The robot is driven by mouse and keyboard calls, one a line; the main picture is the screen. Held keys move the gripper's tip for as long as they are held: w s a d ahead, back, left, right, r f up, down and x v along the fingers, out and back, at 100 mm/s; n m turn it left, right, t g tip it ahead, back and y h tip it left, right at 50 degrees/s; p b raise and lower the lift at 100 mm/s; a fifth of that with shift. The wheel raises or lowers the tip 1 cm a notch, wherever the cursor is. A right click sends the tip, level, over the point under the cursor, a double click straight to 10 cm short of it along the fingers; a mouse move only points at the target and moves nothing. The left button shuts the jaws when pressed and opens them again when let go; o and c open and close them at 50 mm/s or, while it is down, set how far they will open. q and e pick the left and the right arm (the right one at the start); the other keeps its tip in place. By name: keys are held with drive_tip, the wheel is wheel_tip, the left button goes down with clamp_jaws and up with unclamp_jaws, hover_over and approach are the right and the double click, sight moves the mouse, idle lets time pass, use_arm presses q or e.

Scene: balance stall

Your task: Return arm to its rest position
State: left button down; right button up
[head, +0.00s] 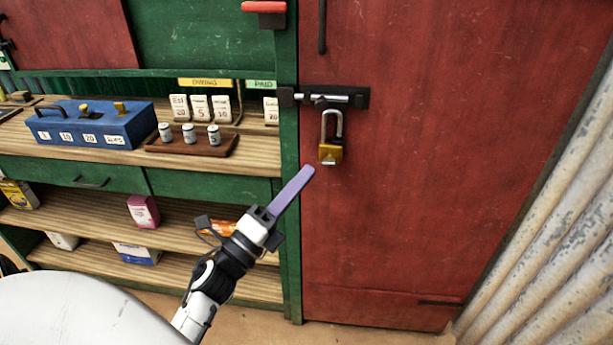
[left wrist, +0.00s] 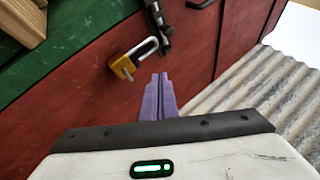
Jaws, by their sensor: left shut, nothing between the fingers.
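My left gripper (head: 306,173) is in front of the stall's right side, its purple fingers shut with nothing between them. In the left wrist view its fingers (left wrist: 161,78) lie side by side, pointing toward the red door. A brass padlock (head: 330,152) with an open-looking shackle hangs under the door's bolt latch (head: 330,97), a little above and right of my fingertips and apart from them. The padlock also shows in the left wrist view (left wrist: 123,66). My right gripper is in neither view.
A blue box (head: 95,128) and a wooden block with small weights (head: 190,146) stand on the counter at left. Boxes such as a pink one (head: 143,211) sit on lower shelves. The red door (head: 420,200) closes off the right. A corrugated sheet (head: 560,230) stands at far right.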

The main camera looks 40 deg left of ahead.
use_arm(q)
drive_tip(key=s+d+f+n+g+y, duration=0.1)
drive_tip(key=s+d+f+n+g, duration=0.15)
drive_tip(key=f+n, duration=0.6)
drive_tip(key=s+d+f+n+g+y, duration=0.15)
drive_tip(key=d+f+n+g, duration=0.35)
drive_tip(key=f, duration=0.6)
drive_tip(key=s+d+f+n+g+h, duration=0.4)
drive_tip(key=s+d+f+n+g, duration=0.2)
drive_tip(key=s+f, duration=0.8)
drive_tip(key=d+n, duration=0.2)
drive_tip(key=d, duration=0.2)
drive_tip(key=shift+a, duration=0.1)
